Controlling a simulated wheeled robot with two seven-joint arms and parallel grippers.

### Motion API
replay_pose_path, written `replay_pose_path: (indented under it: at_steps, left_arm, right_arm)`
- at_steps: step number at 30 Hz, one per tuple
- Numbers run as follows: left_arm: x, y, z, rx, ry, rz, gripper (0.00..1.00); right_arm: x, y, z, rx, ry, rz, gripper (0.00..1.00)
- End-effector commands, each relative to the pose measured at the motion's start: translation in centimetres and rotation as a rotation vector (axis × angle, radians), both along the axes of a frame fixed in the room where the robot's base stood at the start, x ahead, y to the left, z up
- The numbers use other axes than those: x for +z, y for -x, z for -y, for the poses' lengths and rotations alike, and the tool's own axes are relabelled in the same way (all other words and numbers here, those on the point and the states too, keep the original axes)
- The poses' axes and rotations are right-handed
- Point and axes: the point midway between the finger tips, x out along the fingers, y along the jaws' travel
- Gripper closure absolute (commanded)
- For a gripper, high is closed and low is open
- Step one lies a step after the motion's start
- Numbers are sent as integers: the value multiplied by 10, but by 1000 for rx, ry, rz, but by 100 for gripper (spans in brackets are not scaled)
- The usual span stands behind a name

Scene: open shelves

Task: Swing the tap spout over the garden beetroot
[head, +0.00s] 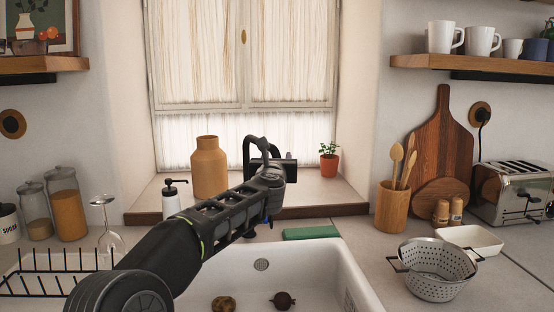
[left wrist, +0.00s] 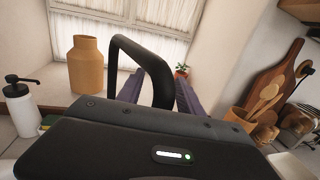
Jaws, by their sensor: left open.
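The black tap (head: 247,150) stands behind the sink, partly hidden by my left arm. In the left wrist view its curved spout (left wrist: 145,58) arches up between the two purple fingers of my left gripper (left wrist: 148,78). The gripper is open around the spout; I cannot tell whether either finger touches it. In the head view my left gripper (head: 272,165) reaches to the tap, its fingers mostly hidden. A dark round beetroot (head: 283,300) lies in the white sink (head: 340,270), right of a brown potato-like vegetable (head: 223,303). My right gripper is out of view.
A tan vase (head: 210,168) and soap dispenser (head: 172,197) stand left of the tap. A small potted plant (head: 329,160) is on the sill to the right. A green sponge or cloth (head: 311,232) lies behind the sink. A metal colander (head: 432,275) stands on the right counter.

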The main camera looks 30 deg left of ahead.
Motion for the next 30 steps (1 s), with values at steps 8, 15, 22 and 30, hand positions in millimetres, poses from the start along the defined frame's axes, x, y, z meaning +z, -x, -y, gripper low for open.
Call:
replay_pose_path:
  at_steps: [8,15,22,30]
  left_arm:
    - [-1,8,4,-1,0,1,57]
    - [-2,41,21,-2,-1,2,57]
    - [-1,67,33,0,1,0,57]
    - [0,70,34,0,0,0,57]
  right_arm:
    - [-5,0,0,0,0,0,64]
    - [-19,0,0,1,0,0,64]
    - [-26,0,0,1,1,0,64]
    - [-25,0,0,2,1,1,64]
